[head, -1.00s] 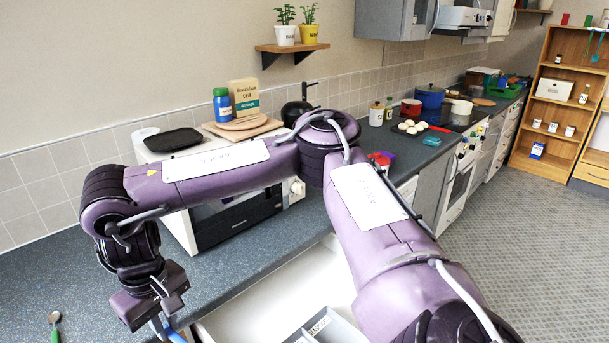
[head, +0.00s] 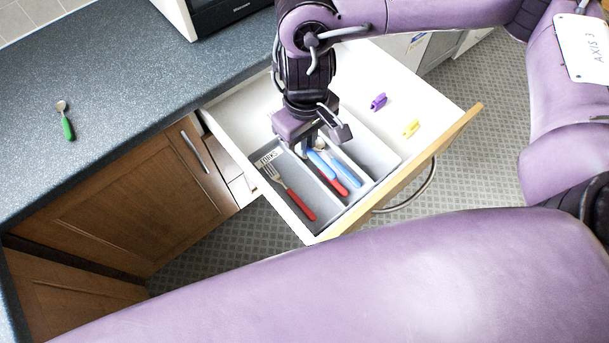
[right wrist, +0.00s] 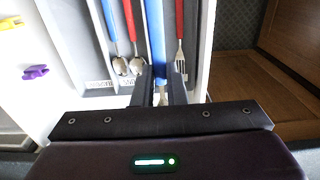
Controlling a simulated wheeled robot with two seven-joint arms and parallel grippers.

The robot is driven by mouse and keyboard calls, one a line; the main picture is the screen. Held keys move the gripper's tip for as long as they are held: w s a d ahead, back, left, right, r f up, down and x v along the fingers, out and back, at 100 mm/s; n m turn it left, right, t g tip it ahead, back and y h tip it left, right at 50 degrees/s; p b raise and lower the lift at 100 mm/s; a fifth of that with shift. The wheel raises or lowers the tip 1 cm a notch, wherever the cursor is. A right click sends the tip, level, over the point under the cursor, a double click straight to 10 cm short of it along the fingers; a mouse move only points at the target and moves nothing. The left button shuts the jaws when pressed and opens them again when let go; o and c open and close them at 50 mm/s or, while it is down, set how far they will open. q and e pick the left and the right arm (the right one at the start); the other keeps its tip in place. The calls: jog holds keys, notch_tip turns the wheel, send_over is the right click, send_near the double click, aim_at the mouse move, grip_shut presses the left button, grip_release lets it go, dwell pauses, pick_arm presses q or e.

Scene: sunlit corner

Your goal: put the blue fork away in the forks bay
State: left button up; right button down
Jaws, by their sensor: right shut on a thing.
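My right gripper (head: 318,146) is over the cutlery tray (head: 377,152) in the open drawer, shut on the blue fork (head: 321,164). In the right wrist view the blue fork (right wrist: 155,38) points its handle away from me, and its head is partly hidden between the fingers. The forks bay (head: 268,158), labelled FORKS, is the tray's left bay in the head view and holds a red-handled fork (head: 291,194). The held fork appears above the tray near the forks bay's divider; its exact height is unclear. My left gripper is not in view.
The neighbouring bay holds a red spoon (right wrist: 132,25) and a blue spoon (right wrist: 110,28). A purple clip (head: 378,101) and a yellow clip (head: 411,128) lie in the drawer (head: 436,104) beside the tray. A green-handled spoon (head: 67,122) lies on the counter (head: 130,70).

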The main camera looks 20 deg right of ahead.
jog(key=b, duration=0.3)
send_over(306, 185)
notch_tip(306, 185, down, 13)
jog(key=shift+a+r, duration=0.1)
jog(key=shift+r, duration=0.05)
notch_tip(306, 185, down, 4)
jog(key=shift+r+b, duration=0.1)
jog(key=shift+b, duration=0.6)
jog(key=shift+f, duration=0.35)
jog(key=c, duration=1.7)
grip_release()
jog(key=shift+c, duration=0.2)
notch_tip(306, 185, up, 13)
jog(key=p, duration=0.3)
jog(key=shift+p, duration=0.35)
